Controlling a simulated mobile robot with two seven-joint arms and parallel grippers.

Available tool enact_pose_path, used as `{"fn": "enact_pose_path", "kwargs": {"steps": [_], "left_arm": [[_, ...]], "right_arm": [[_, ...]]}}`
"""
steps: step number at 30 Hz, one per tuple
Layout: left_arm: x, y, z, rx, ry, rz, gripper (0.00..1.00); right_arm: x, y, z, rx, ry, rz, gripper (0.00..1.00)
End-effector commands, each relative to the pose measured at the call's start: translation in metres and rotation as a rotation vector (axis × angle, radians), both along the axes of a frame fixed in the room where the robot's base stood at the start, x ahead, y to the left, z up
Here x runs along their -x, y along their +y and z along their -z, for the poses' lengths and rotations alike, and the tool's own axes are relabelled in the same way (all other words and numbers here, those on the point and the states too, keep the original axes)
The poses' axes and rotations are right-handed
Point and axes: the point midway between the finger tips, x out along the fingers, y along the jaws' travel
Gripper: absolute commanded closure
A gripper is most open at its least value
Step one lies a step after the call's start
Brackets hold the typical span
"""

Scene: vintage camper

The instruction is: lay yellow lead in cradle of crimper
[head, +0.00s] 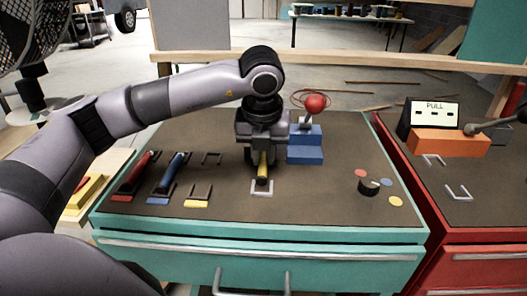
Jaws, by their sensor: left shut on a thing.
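My left gripper (262,160) points down over the middle of the teal cabinet's dark top. It is shut on the yellow lead (262,171), which shows below the fingers and points toward the front. The near end of the lead is at a pale U-shaped bracket (263,193); I cannot tell if they touch. The crimper (307,154), a blue stepped block with a red ball (314,103) above it, stands just right of the gripper. The gripper may hide part of it, and I cannot make out its cradle for certain. My right gripper is not in view.
The red lead (141,171) and blue lead (173,172) lie on holders at left, beside an empty yellow-fronted holder (198,203). A black knob (369,187) with coloured discs sits at right. An orange block with a PULL sign (448,142) stands on the red cabinet.

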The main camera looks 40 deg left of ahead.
Motion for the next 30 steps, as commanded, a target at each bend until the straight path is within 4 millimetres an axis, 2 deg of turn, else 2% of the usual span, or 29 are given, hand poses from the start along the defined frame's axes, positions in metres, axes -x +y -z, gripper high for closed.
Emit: {"fn": "enact_pose_path", "kwargs": {"steps": [14, 30], "left_arm": [[0.0000, -0.0002, 0.0031, 0.001, -0.001, 0.000, 1.00], [0.0001, -0.0001, 0.0033, 0.000, 0.000, 0.000, 1.00]], "right_arm": [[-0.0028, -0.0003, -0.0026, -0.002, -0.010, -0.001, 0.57], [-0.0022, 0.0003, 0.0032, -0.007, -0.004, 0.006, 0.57]]}}
